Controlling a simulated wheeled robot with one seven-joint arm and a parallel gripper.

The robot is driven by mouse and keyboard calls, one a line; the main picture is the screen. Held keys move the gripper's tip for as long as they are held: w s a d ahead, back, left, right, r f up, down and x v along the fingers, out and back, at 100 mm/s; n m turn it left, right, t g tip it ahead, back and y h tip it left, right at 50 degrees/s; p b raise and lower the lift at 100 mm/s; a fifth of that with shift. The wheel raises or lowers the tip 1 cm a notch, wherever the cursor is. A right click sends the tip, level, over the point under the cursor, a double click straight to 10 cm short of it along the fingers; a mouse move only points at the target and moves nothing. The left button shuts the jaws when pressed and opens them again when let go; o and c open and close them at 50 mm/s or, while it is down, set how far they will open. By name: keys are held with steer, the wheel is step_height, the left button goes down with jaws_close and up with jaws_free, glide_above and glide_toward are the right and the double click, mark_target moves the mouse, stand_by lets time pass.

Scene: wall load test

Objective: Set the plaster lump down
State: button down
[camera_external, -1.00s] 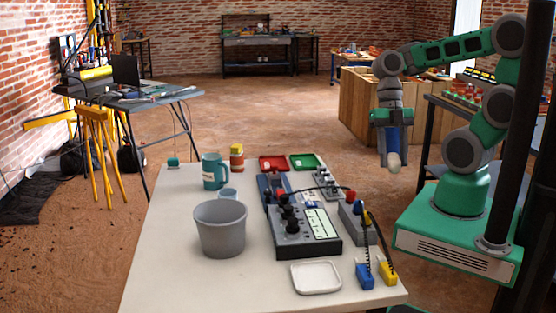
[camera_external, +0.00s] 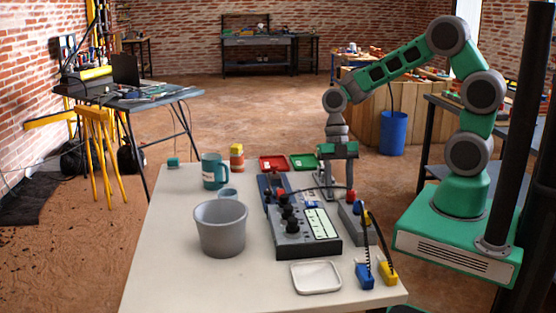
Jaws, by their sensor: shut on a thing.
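My gripper (camera_external: 338,170) points down over the far right part of the pale table (camera_external: 165,255), beyond the black control box (camera_external: 305,232) and near the small grey metal device (camera_external: 322,187). It is shut on the plaster lump. The lump was a small whitish piece at the fingertips a second ago. Now I cannot make it out clearly among the fingers and the grey parts below them. I cannot tell whether it touches anything beneath.
A red tray (camera_external: 272,163) and a green tray (camera_external: 303,162) lie at the table's far edge. A grey bucket (camera_external: 220,230), teal mug (camera_external: 214,171) and white tray (camera_external: 316,278) stand nearer. The front left of the table is clear. A blue barrel (camera_external: 392,133) stands on the floor.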

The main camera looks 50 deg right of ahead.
steer(key=shift+f, duration=0.75)
steer(key=shift+f, duration=0.25)
steer(key=c, duration=0.8)
jaws_free()
steer(key=shift+r, duration=0.1)
steer(key=shift+o, duration=0.2)
steer(key=p+v, duration=0.1)
steer(key=v, duration=1.1)
steer(key=s+d+r+m+t+h, duration=0.1)
steer(key=s+d+m+t, duration=0.2)
steer(key=m, duration=1)
steer(key=s+d+r+m+t+h, duration=0.1)
steer(key=s+d+m+t+h, duration=0.1)
steer(key=m, duration=1.1)
steer(key=s+d+t, duration=0.1)
steer(key=d, duration=0.1)
steer(key=shift+d+m+t, duration=0.3)
steer(key=shift+d+m, duration=0.05)
steer(key=shift+m, duration=0.05)
